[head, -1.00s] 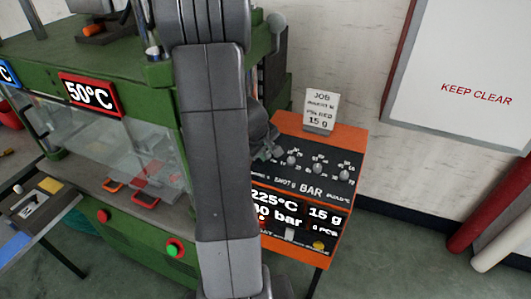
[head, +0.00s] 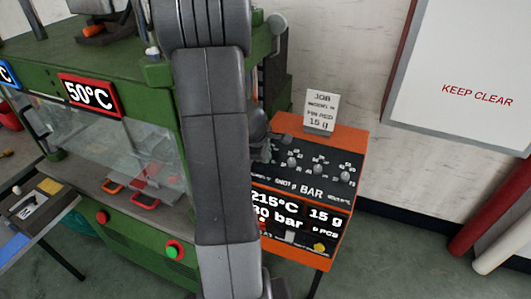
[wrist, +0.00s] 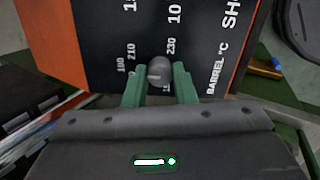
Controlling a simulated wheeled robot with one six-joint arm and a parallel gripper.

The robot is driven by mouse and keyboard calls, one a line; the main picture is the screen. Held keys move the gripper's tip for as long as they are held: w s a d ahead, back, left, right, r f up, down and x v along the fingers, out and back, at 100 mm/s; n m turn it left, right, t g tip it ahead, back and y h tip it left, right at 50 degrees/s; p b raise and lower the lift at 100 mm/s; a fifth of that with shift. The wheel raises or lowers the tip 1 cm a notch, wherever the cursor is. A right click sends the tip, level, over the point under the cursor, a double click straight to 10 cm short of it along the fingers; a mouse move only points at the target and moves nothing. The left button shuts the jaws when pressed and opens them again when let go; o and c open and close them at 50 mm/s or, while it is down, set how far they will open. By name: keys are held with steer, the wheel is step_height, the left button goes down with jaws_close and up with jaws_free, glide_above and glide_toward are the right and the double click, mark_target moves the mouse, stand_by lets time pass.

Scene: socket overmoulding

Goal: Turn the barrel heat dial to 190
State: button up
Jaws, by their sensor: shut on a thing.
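The barrel heat dial (wrist: 159,70) is a grey knob on the black panel, in the wrist view, with 190, 210 and 230 printed around it and the label BARREL °C (wrist: 216,70) beside it. My gripper (wrist: 160,82) has its green fingers closed on the knob's two sides. In the head view my arm hides the dial and most of the gripper. The display (head: 276,205) on the orange control box (head: 345,138) reads 215°C, with 30 or 40 bar and 15 g around it.
Other grey dials (head: 317,169) stand to the right on the same panel. A job card (head: 320,110) stands on top of the box. The green moulding machine (head: 130,235), with a 50°C display (head: 89,95), is close at left. Open floor lies at right.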

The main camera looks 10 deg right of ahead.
stand_by(0.3)
steer(key=o, duration=1)
steer(key=p+v, duration=0.8)
steer(key=v, duration=0.6)
steer(key=shift+p, duration=0.35)
steer(key=shift+f, duration=0.1)
steer(key=b+x, duration=0.8)
steer(key=x, duration=0.4)
steer(key=shift+b+x, duration=0.4)
steer(key=shift+x, duration=0.5)
steer(key=shift+d, duration=0.1)
